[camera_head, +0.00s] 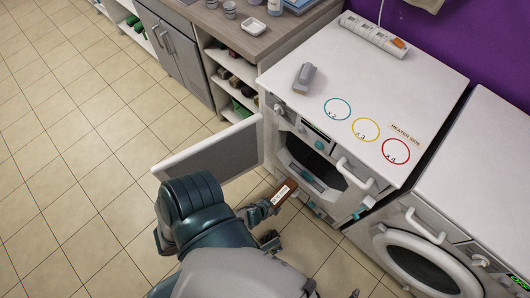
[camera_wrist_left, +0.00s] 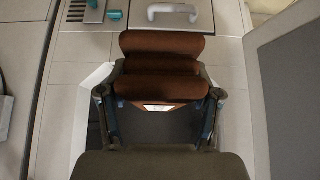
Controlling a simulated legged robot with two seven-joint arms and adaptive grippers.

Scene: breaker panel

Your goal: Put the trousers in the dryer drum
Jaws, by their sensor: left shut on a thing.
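The brown folded trousers (camera_head: 285,193) with a white label are held in my left gripper (camera_head: 264,212), in front of the front-loading machine at the centre. In the left wrist view the trousers (camera_wrist_left: 160,65) look like a stack of brown rolls between the two fingers of my left gripper (camera_wrist_left: 160,94), which is shut on them.
The open grey door (camera_head: 215,148) sticks out left of the opening; it also shows at the right of the left wrist view (camera_wrist_left: 290,80). Tiled floor is free at left.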

